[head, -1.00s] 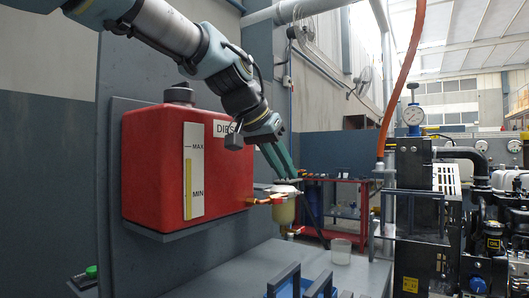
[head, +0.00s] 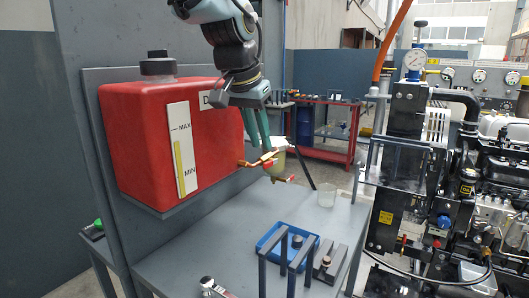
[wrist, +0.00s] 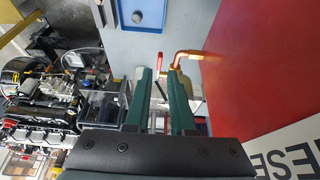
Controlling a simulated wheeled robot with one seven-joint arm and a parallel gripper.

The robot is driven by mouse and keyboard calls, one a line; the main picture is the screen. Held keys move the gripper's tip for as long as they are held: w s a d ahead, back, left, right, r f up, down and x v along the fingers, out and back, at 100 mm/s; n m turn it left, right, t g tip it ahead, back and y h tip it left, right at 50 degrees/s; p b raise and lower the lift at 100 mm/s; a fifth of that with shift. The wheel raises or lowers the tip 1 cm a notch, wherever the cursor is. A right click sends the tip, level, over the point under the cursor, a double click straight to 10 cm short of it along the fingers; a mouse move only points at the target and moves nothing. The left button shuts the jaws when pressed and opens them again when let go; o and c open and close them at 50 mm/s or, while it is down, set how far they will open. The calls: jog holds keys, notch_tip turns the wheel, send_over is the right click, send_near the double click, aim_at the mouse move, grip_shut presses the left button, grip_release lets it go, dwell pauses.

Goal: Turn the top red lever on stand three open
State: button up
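A red diesel tank (head: 150,120) hangs on a grey panel. A brass pipe fitting (head: 252,163) comes out of its lower right side, with a small red lever (head: 269,164) beside it. A second small red lever (head: 290,179) sits lower, by the pale filter bowl (head: 277,167). My gripper (head: 258,143) points down just above the brass fitting. In the wrist view its two green fingers are apart and empty (wrist: 161,74). There a red lever (wrist: 160,61) shows just past the gap between the tips, beside the brass pipe (wrist: 190,57). I cannot tell whether anything touches.
A grey bench (head: 215,250) stands below, with a blue tray (head: 270,243), a clear cup (head: 326,194) and grey blocks. A red cart (head: 335,150) stands behind.

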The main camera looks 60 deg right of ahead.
aim_at(265, 163)
jog(key=p+x, duration=0.1)
jog(key=x, duration=0.4)
jog(key=shift+d+f, duration=0.15)
jog(key=shift+f, duration=0.2)
jog(key=shift+c, duration=0.2)
grip_shut()
